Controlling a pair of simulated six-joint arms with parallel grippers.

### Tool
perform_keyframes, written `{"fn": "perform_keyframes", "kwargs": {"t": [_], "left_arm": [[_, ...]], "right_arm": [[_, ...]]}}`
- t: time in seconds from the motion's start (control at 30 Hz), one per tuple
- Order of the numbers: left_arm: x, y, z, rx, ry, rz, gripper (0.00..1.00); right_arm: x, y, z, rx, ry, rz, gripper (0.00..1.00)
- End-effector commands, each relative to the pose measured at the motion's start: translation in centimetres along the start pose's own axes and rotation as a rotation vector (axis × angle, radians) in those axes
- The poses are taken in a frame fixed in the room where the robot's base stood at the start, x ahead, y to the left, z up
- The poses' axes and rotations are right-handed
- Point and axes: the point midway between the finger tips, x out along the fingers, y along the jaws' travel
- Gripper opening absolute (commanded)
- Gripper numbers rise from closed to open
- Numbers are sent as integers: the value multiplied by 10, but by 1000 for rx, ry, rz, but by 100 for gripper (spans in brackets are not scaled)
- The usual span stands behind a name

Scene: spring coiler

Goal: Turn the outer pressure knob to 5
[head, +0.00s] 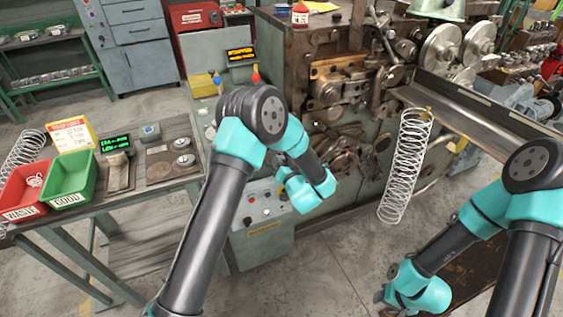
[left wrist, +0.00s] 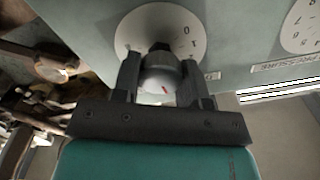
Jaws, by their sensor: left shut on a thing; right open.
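In the left wrist view, my left gripper (left wrist: 160,73) is shut on a round grey knob (left wrist: 160,82) with a red mark. Behind the knob is a white dial plate (left wrist: 140,28) with printed numbers, 0 and 1 among them. A second numbered dial (left wrist: 304,28) is cut off at the right edge, with a label reading PRESSURE upside down near it. Most of the held dial's numbers are hidden or unreadable. In the head view, my left wrist hides its fingers and the knob. My right gripper (head: 384,294) is open and empty, low at the right.
The coiler machine (head: 340,80) fills the back. A control panel (head: 262,205) with buttons stands beside my left forearm. A long spring (head: 405,165) hangs at the right. The left table holds a red bin (head: 12,196) and a green bin (head: 62,186).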

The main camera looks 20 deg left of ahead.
Motion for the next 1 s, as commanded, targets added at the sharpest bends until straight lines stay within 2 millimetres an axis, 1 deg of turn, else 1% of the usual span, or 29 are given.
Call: {"fn": "perform_keyframes", "kwargs": {"t": [0.3,0.53,0.7,1.0], "left_arm": [[-1,1,1,299,-1,1,16],[-1,2,1,479,-1,1,16],[-1,2,1,567,-1,1,16],[-1,2,1,625,-2,1,16]], "right_arm": [[0,0,0,0,0,0,43],[0,0,0,0,0,0,43],[0,0,0,0,0,0,43],[0,0,0,0,0,0,43]]}}
